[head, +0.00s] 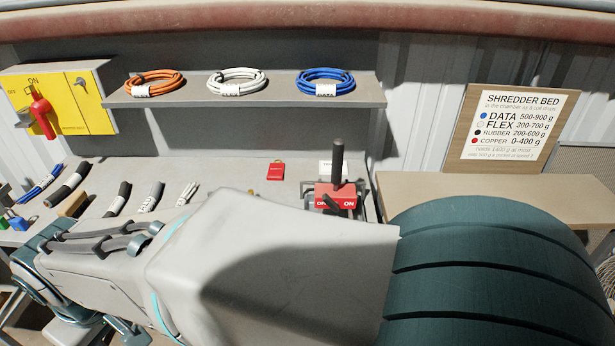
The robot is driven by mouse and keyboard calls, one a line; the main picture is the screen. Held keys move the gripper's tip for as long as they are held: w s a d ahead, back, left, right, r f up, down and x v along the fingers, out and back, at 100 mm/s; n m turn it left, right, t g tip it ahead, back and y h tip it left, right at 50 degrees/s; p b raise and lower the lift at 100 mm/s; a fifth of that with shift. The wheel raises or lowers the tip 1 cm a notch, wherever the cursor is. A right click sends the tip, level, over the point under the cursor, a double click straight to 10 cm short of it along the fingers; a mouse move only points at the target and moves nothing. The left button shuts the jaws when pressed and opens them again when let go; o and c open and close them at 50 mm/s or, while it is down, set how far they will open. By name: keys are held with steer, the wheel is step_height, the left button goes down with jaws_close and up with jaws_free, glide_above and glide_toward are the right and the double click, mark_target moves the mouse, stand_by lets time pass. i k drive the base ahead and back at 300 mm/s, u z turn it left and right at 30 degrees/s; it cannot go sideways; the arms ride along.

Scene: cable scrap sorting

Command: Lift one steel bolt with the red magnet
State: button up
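The red magnet (324,193) is a red block with an upright black handle (337,162) and the words OFF and ON on its front. A short black lever crosses its front; I cannot tell which word it points to. The magnet sits at or over a grey metal holder or tray (367,202) on the bench, partly hidden by my arm. I can make out no steel bolt. My arm fills the foreground, and I cannot make out the fingers of my gripper.
Cable pieces (119,197) lie on the bench (235,173) at left, with a red tag (276,171) near its middle. Above, a shelf (190,97) holds coiled cables. A yellow switch box (85,105) is at left, a shredder sign (512,125) at right.

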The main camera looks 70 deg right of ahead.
mark_target(346, 194)
steer(key=u, duration=0.2)
steer(key=k, duration=0.4)
steer(key=z, duration=2.05)
